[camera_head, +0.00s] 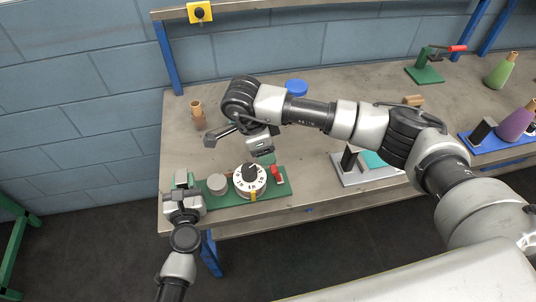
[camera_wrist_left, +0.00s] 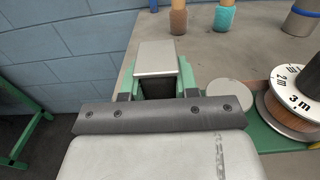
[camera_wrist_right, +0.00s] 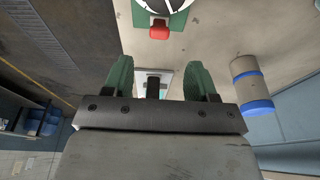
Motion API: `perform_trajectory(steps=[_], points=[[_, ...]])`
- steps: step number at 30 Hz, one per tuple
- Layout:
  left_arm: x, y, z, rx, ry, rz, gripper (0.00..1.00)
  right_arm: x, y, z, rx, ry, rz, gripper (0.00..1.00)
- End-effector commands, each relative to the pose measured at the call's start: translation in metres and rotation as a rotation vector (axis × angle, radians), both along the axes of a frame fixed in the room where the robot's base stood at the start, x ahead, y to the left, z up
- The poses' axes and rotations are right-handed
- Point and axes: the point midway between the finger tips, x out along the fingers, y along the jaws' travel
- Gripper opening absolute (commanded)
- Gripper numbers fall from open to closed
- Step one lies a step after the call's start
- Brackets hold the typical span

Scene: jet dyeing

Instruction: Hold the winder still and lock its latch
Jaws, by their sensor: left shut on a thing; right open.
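The winder is a green base (camera_head: 230,198) near the table's front left edge, with a white numbered dial (camera_head: 243,187) and a grey disc (camera_head: 217,182). A red latch piece (camera_head: 278,173) sits at its right end; it also shows at the top of the right wrist view (camera_wrist_right: 159,29). My left gripper (camera_head: 182,184) is shut on the winder's pale-topped end block (camera_wrist_left: 157,57), left of the dial. My right gripper (camera_head: 264,150) is open and empty, above and behind the dial. In the right wrist view the latch lies beyond its fingertips, apart from them.
A grey stand with a black block (camera_head: 350,157) stands right of the winder. A brown bottle (camera_head: 198,115) and a blue-topped item (camera_head: 296,88) stand behind. A green crank device (camera_head: 425,73) and a purple cone (camera_head: 515,124) are further right. My right arm spans the table.

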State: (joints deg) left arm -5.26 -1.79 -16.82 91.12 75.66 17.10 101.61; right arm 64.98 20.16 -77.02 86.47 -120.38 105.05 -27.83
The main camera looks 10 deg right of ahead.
Motion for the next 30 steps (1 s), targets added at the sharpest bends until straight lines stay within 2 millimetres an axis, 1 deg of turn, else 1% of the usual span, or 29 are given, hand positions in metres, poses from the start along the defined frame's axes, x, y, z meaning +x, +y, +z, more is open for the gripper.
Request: perform_trajectory(steps=[11, 12, 14, 15, 18, 26, 30], points=[[0.000, 0.000, 0.000, 0.000, 0.000, 0.000, 0.05, 0.000, 0.001, 0.002, 0.001, 0.000, 0.000, 0.57], [0.000, 0.000, 0.000, 0.000, 0.000, 0.000, 0.31, 0.000, 0.001, 0.002, 0.001, 0.000, 0.000, 0.57], [0.000, 0.000, 0.000, 0.000, 0.000, 0.000, 0.40, 0.000, 0.001, 0.002, 0.001, 0.000, 0.000, 0.57], [0.000, 0.000, 0.000, 0.000, 0.000, 0.000, 0.47, 0.000, 0.001, 0.002, 0.001, 0.000, 0.000, 0.57], [0.000, 0.000, 0.000, 0.000, 0.000, 0.000, 0.59, 0.000, 0.001, 0.002, 0.001, 0.000, 0.001, 0.57], [-0.001, 0.000, 0.000, 0.000, 0.000, 0.000, 0.59, 0.000, 0.001, 0.002, 0.001, 0.000, 0.000, 0.57], [-0.012, 0.000, -0.001, 0.001, 0.002, -0.001, 0.59, 0.000, 0.001, 0.002, 0.001, 0.000, 0.000, 0.57]])
